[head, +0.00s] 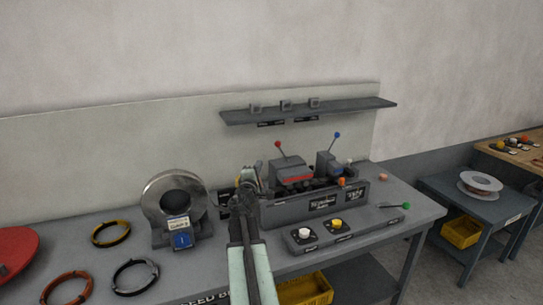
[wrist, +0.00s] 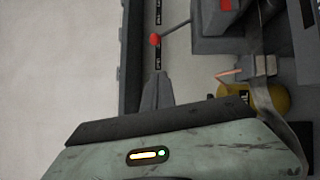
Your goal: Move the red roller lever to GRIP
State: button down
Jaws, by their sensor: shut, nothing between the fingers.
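The red roller lever has a red ball knob (head: 278,143) on a thin rod. The rod rises, leaning left, from a grey block with a red front (head: 292,174) on the machine. In the wrist view the red knob (wrist: 155,40) shows just beyond my fingertips, with its rod running up to the right. My gripper (wrist: 158,75) is shut and empty, apart from the knob in that picture. In the head view my gripper (head: 250,178) is left of the machine, lower than the knob. I cannot read any GRIP label.
A blue-knobbed lever (head: 337,135) stands right of the red one. A green-knobbed lever (head: 406,205) and a button panel (head: 320,238) are in front. A coil ring on a stand (head: 160,212) is at left. A shelf (head: 310,111) hangs above.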

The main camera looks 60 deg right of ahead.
jog(key=shift+r, duration=0.1)
jog(key=s+p+x, duration=0.2)
jog(key=x, duration=1)
jog(key=shift+d+r, duration=0.3)
jog(key=shift+d, duration=0.45)
